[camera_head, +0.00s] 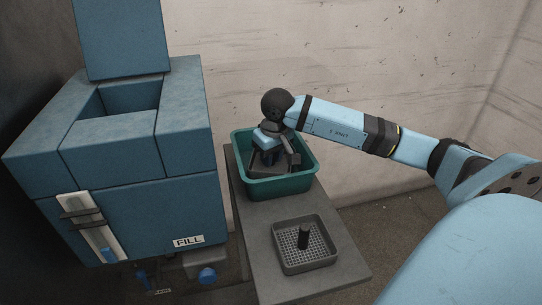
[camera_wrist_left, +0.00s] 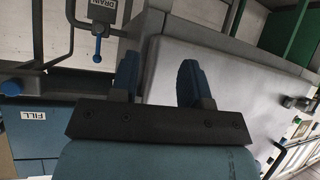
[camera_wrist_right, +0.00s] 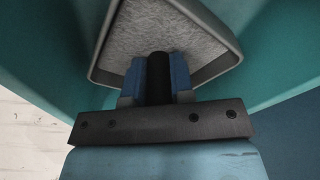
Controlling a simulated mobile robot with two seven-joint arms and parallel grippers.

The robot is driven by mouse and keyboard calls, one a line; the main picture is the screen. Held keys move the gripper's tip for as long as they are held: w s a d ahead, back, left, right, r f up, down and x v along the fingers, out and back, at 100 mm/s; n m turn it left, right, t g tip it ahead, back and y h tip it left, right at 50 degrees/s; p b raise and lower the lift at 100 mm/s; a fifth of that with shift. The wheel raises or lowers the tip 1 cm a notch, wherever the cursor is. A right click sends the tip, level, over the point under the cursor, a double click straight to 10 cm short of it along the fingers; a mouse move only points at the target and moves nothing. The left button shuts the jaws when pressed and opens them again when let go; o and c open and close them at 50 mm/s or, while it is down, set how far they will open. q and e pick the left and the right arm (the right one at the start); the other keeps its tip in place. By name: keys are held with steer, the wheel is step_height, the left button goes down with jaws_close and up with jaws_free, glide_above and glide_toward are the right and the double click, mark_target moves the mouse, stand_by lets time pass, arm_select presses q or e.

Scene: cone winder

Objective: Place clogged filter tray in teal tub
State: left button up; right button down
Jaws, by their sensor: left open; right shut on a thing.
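The teal tub (camera_head: 283,187) stands on the grey bench at the far end, beside the blue machine. My right gripper (camera_head: 268,158) reaches down into the tub. In the right wrist view its blue fingers (camera_wrist_right: 165,78) are shut on the dark upright post of the clogged filter tray (camera_wrist_right: 165,30), whose surface is covered in grey fuzz. The tray is within the tub's walls; I cannot tell whether it touches the floor of the tub. My left gripper (camera_wrist_left: 158,82) is open and empty in the left wrist view, and out of the head view.
A second tray (camera_head: 285,262) with a clean mesh and a black post sits on the near part of the bench (camera_head: 340,275). The blue machine (camera_head: 130,190) with an open top and a FILL label stands left. A DRAIN label (camera_wrist_left: 115,10) shows in the left wrist view.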

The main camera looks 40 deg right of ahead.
mark_target(275, 171)
steer(key=shift+f, duration=0.1)
steer(key=c, duration=1)
jaws_free()
steer(key=r, duration=0.4)
steer(key=s+r, duration=0.1)
steer(key=r, duration=0.3)
steer(key=s+r, duration=0.1)
steer(key=r, duration=0.3)
steer(key=shift+a+r, duration=0.15)
